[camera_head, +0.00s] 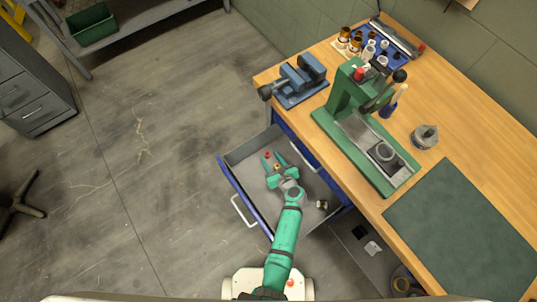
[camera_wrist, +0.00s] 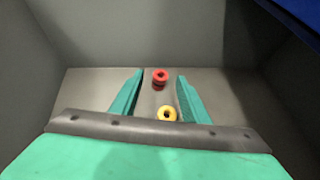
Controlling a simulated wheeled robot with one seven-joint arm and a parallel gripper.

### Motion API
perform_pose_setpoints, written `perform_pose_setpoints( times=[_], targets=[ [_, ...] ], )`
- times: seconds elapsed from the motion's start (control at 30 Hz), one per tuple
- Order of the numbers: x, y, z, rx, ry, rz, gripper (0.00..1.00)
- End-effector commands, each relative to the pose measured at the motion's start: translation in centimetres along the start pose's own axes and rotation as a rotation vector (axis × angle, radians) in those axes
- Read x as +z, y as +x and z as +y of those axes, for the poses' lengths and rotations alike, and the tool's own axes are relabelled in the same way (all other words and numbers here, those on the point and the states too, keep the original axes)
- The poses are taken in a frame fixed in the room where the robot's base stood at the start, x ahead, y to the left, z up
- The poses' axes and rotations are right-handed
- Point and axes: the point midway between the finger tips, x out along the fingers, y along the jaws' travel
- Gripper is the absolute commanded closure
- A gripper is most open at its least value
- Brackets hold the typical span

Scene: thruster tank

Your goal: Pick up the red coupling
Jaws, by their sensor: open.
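The red coupling (camera_wrist: 160,77) is a small ring-shaped piece on the floor of the open drawer. In the wrist view it lies between and slightly beyond the fingertips of my gripper (camera_wrist: 157,80). In the head view the red coupling (camera_head: 267,155) shows near the fingertips of my gripper (camera_head: 272,157). My gripper is open and empty, reaching down into the drawer. A yellow ring-shaped piece (camera_wrist: 167,114) lies nearer the palm, between the fingers, and also shows in the head view (camera_head: 277,166).
The drawer's blue front (camera_head: 243,199) and grey walls surround my gripper. A small metallic piece (camera_head: 322,204) lies at the drawer's right. The workbench (camera_head: 430,100) above carries a blue vise (camera_head: 299,81), a green press (camera_head: 346,93) and a green mat (camera_head: 465,226).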

Motion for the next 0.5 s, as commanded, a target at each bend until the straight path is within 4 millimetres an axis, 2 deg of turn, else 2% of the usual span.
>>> perform_pose_setpoints(
  times=[0.5],
  targets=[
    [-0.1, 5.2, -0.1, 0.003, 0.001, 0.000, 0.58]
  ],
)
